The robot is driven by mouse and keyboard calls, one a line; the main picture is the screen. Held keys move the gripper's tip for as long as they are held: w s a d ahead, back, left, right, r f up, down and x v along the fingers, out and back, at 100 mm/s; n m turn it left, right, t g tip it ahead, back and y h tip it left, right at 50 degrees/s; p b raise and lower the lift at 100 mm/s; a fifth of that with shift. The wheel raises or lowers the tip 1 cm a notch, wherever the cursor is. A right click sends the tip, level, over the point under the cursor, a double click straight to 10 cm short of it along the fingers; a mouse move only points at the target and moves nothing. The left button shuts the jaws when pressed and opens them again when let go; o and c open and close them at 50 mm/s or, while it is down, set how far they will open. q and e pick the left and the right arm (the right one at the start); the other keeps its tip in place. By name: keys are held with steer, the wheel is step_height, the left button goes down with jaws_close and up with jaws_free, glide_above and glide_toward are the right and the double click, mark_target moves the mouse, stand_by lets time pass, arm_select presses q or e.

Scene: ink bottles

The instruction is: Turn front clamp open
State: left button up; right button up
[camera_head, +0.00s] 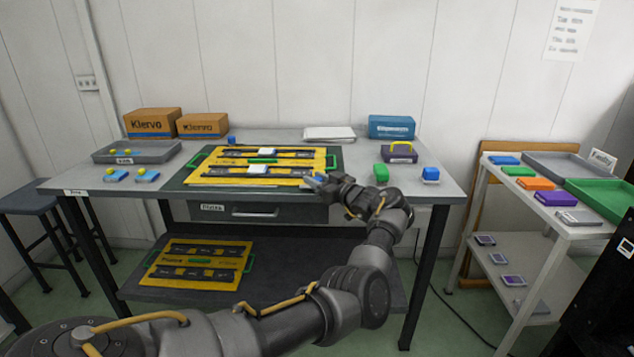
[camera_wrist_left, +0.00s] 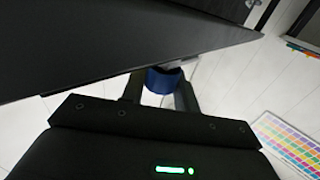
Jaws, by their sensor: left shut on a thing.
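My left gripper (camera_head: 318,181) is at the front right corner of the yellow board on the workbench, at the bench's front edge. In the left wrist view its two dark fingers (camera_wrist_left: 160,88) are shut on a dark blue round knob (camera_wrist_left: 164,79), which I take for the front clamp's. A pale stem shows just above the knob, beside a large dark slab edge (camera_wrist_left: 120,62). In the head view the gripper hides most of the clamp, so its turn angle cannot be told. My right gripper is not in view.
The yellow board (camera_head: 215,180) with dark bars and green handles lies on the bench. A grey tray (camera_head: 110,157) is left. A similar yellow board (camera_head: 170,283) lies below.

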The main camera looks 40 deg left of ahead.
arm_select(q)
steer(key=o, duration=0.9)
steer(key=shift+o, duration=0.2)
steer(key=s+d, duration=0.1)
steer(key=d, duration=0.9)
steer(key=shift+s+d, duration=0.15)
steer(key=shift+d, duration=0.25)
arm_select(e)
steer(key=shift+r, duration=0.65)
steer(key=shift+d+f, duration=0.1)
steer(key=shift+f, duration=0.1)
